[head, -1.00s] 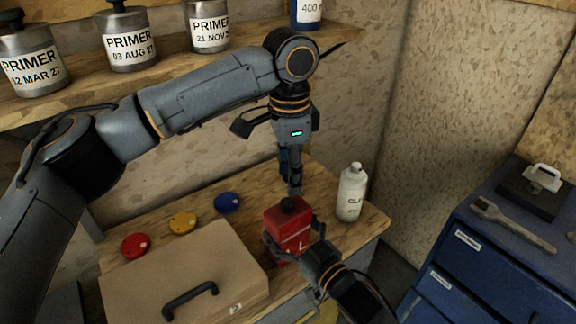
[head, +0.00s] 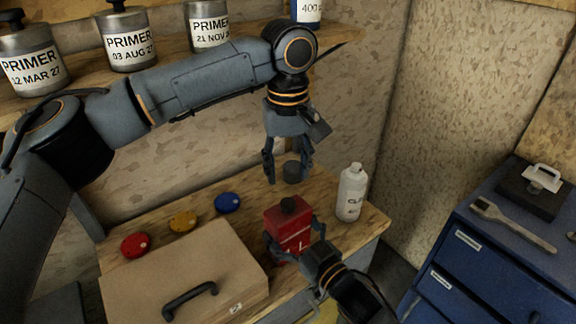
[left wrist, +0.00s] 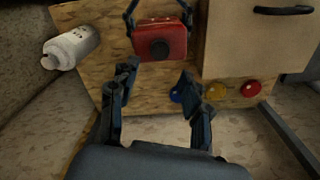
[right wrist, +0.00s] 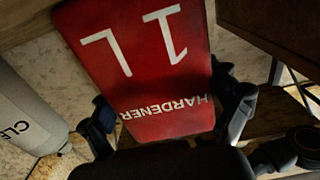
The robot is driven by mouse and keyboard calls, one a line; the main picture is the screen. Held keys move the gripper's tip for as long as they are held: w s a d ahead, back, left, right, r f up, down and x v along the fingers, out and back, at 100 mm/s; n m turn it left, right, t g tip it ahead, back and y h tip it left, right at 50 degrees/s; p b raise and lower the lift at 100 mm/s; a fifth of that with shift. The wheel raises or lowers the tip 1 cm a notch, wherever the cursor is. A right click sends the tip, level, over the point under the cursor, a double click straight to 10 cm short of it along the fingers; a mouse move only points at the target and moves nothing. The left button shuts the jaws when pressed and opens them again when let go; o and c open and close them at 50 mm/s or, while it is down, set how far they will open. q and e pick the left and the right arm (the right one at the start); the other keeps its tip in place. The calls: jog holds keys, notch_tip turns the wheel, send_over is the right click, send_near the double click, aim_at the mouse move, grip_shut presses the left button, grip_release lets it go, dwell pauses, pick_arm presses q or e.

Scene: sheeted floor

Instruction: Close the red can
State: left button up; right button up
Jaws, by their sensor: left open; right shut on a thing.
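The red can (head: 287,226) stands upright at the front of the wooden bench, with a black cap (head: 289,204) on its top. Whether the cap is fully seated cannot be told. My right gripper (head: 295,247) is shut on the can's sides; in the right wrist view the can's red face (right wrist: 150,70) reads HARDENER and 1 L. My left gripper (head: 284,178) hangs open above and just behind the can, apart from the cap. In the left wrist view its spread fingers (left wrist: 160,78) hold nothing, and the can (left wrist: 160,30) with the black cap (left wrist: 160,48) lies beyond them.
A white bottle (head: 351,193) stands right of the can. A tan case (head: 180,268) lies left. Red (head: 135,245), yellow (head: 183,222) and blue (head: 228,202) discs line the bench's back. Primer tins (head: 128,40) stand on the shelf above. A blue drawer cabinet (head: 490,245) is at right.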

aim_at(288, 202)
pick_arm(q)
jog(key=shift+f, duration=0.1)
jog(key=shift+f, duration=3.9)
grip_shut()
jog(key=m, duration=0.5)
jog(key=shift+s+f, duration=0.1)
jog(key=m, duration=0.6)
jog(key=shift+m, duration=0.3)
jog(key=m, duration=0.6)
jog(key=shift+m, duration=0.3)
jog(key=m, duration=0.6)
jog(key=shift+o, duration=0.3)
grip_release()
